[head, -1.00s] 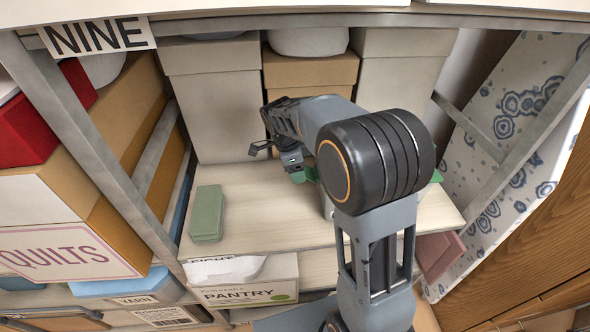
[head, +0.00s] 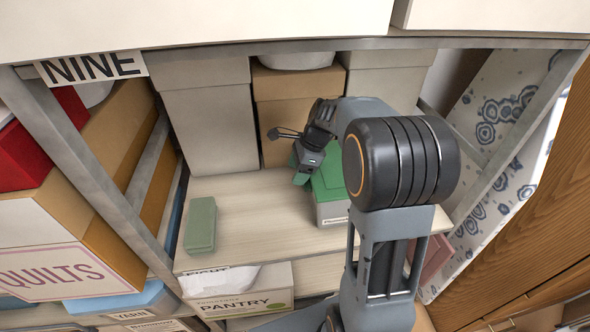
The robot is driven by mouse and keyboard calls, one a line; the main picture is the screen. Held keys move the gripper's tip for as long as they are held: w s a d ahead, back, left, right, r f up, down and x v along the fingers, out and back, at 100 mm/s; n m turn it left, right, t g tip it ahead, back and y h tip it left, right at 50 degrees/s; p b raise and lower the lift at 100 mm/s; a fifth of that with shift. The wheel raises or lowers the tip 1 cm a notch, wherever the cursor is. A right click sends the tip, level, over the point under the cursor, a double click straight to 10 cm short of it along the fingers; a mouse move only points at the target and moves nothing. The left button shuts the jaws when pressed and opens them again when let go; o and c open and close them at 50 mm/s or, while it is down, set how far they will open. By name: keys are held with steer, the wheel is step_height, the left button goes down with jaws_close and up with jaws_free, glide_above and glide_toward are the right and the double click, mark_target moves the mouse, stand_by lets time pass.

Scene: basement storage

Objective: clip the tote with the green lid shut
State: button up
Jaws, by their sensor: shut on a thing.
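The tote (head: 331,213) with the green lid (head: 327,184) stands on the pale wooden shelf, partly hidden behind my arm. It has a pale front with a small label. My gripper (head: 302,172) is at the lid's left end, shut on a green part there. The fingertips are small and dark in this view, so I cannot tell whether that part is a clip or the lid's edge. The lid's right side and any clip there are hidden by my arm.
A green block (head: 201,224) lies on the shelf (head: 247,208) to the left, with bare shelf between. Tall boxes (head: 213,128) stand behind. A metal post (head: 90,172) bounds the left, a patterned panel (head: 505,125) the right. A PANTRY box (head: 243,302) sits below.

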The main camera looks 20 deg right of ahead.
stand_by(0.5)
steer(key=o, duration=0.7)
steer(key=shift+o, duration=0.2)
steer(key=v, duration=1.4)
steer(key=shift+p, duration=0.45)
steer(key=shift+s+d, duration=0.1)
steer(key=s+a+f+n+t+h, duration=0.1)
steer(key=s+a+f+n, duration=0.3)
steer(key=s+n, duration=0.4)
steer(key=s+a+f+n+t+h, duration=0.1)
steer(key=s+a+f+n+h, duration=0.2)
steer(key=s+n, duration=0.5)
steer(key=a+f+n, duration=0.1)
steer(key=a+n, duration=0.1)
steer(key=n, duration=0.2)
steer(key=shift+f+t, duration=0.3)
steer(key=shift+t, duration=0.1)
